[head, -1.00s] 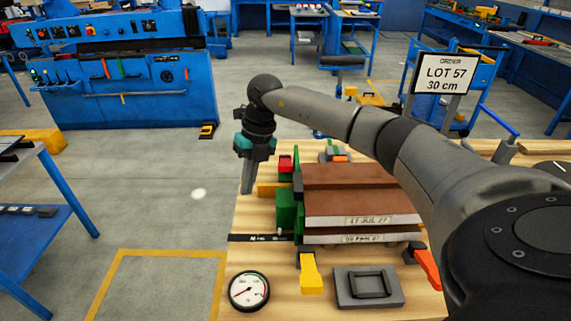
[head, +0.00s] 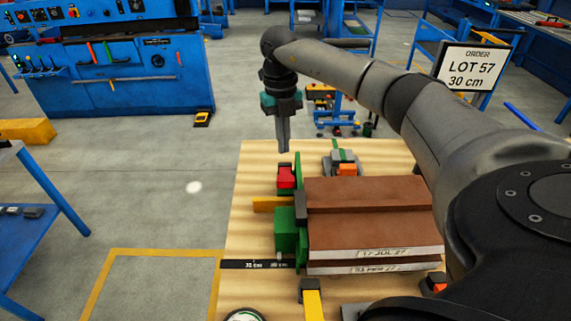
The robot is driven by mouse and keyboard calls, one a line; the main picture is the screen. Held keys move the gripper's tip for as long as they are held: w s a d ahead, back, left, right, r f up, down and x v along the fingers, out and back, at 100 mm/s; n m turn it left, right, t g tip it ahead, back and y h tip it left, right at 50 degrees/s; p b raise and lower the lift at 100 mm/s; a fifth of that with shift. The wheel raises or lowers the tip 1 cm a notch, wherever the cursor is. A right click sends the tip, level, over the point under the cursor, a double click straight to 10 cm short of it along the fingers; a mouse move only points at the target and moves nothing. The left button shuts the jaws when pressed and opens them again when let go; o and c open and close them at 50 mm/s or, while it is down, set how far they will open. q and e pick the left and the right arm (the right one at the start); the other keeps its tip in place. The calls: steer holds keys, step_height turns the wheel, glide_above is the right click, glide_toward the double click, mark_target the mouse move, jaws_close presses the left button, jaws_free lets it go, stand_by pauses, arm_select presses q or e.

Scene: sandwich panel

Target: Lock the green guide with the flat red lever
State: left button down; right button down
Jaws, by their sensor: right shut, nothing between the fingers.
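The green guide (head: 285,232) stands on the wooden bench along the left side of the brown panels. The flat red lever (head: 286,179) sits on a dark mount at the far end of the guide. My right gripper (head: 283,148) is shut and empty, pointing down. In the picture its tips are just beyond and above the red lever, with a visible gap. Its exact height over the bench is hard to tell. My left gripper is out of view.
The stacked brown panels (head: 365,208) carry white date labels. A yellow lever (head: 313,303) and an orange block (head: 347,169) are near them. A black 30 cm scale strip (head: 244,264) lies left. My right arm covers the bench's right side.

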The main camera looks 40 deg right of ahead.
mark_target(285, 178)
steer(key=shift+f+b, duration=0.7)
steer(key=shift+f, duration=0.05)
steer(key=f+b, duration=0.1)
steer(key=f, duration=0.1)
steer(key=f+b, duration=0.1)
steer(key=b, duration=0.1)
steer(key=shift+s+f+b, duration=0.2)
steer(key=shift+f+b, duration=0.1)
steer(key=shift+f, duration=0.1)
steer(key=shift+s+a+f+b, duration=0.1)
steer(key=shift+f+b, duration=0.8)
